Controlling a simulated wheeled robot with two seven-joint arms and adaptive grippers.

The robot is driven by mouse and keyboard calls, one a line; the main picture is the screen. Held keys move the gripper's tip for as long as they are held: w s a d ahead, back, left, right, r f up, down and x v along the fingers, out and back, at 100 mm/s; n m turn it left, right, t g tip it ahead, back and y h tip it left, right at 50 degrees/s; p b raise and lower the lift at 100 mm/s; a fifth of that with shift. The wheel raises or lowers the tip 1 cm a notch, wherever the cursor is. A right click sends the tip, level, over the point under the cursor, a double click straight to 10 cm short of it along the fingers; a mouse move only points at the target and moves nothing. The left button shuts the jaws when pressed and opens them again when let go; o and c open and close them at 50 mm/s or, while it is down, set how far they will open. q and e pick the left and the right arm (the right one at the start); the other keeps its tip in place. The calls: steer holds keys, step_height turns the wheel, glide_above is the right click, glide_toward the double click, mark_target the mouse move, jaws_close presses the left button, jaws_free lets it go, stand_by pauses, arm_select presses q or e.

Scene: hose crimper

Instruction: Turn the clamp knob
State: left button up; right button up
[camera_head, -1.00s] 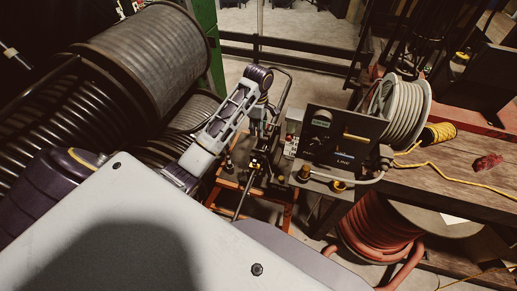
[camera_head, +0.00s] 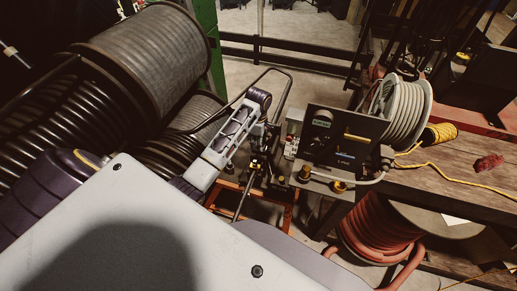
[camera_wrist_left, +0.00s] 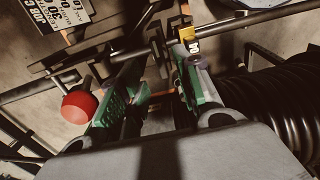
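My left gripper (camera_head: 258,133) is over the orange-framed stand in the head view, left of the black control box. In the left wrist view its two green-padded fingers (camera_wrist_left: 155,92) are apart, with dark metal parts of the stand (camera_wrist_left: 158,48) beyond and between them. A red ball-shaped knob (camera_wrist_left: 78,107) is left of the left finger, outside the gap. I cannot tell for sure which part is the clamp knob. Dark bars and a yellow tag (camera_wrist_left: 187,34) are near the right fingertip. My right gripper is not in view.
Big dark hose reels (camera_head: 150,55) fill the left. A red hose coil (camera_head: 375,228) is under the bench.

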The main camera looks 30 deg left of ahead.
mark_target(259, 153)
arm_select(q)
steer(key=shift+f, duration=2.5)
jaws_close()
